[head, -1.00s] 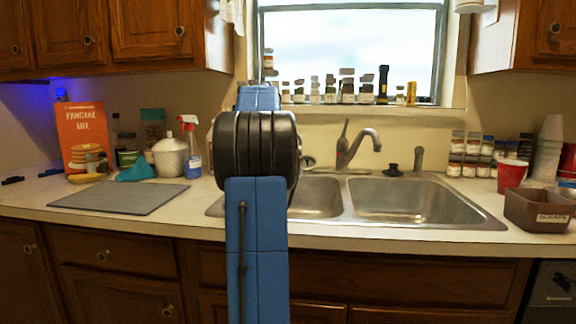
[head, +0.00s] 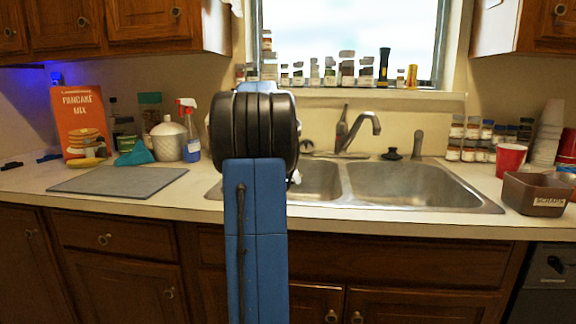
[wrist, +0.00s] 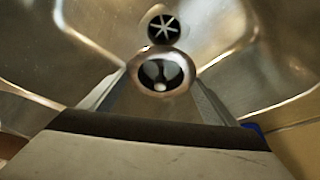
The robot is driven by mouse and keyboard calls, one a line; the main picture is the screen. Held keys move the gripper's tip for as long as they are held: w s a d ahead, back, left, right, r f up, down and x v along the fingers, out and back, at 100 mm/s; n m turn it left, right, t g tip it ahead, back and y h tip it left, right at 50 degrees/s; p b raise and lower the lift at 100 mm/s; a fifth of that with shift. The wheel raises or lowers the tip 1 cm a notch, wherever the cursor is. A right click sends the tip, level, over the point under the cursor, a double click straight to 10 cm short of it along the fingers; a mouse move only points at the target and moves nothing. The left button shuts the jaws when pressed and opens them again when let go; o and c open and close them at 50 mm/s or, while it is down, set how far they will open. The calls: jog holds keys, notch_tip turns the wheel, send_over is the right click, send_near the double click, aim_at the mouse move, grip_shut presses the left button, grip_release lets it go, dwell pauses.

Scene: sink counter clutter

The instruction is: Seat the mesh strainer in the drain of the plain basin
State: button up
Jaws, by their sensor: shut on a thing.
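In the wrist view, a round metal mesh strainer (wrist: 160,72) with a wide shiny rim sits between the fingertips of my gripper (wrist: 160,84). The gripper is shut on it. Just beyond it, the dark round drain (wrist: 163,29) with star-like crossbars lies in the metal basin floor (wrist: 100,35). The strainer appears apart from the drain, nearer the camera; its height above the floor is hard to judge. In the head view, my arm hides the gripper and strainer. The left basin (head: 320,180) is partly hidden behind my arm; the right basin (head: 410,185) is clear.
A faucet (head: 358,132) stands behind the basins, with a black stopper (head: 391,154) on the back ledge. A red cup (head: 510,160) and a brown scraps bin (head: 537,194) stand at right. A grey mat (head: 118,181) and a spray bottle (head: 189,135) are at left.

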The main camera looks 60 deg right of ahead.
jog(key=shift+f, duration=6.05)
jog(key=shift+f, duration=0.75)
jog(key=o, duration=1)
jog(key=shift+o, duration=0.2)
jog(key=v, duration=1.7)
jog(key=shift+r, duration=0.25)
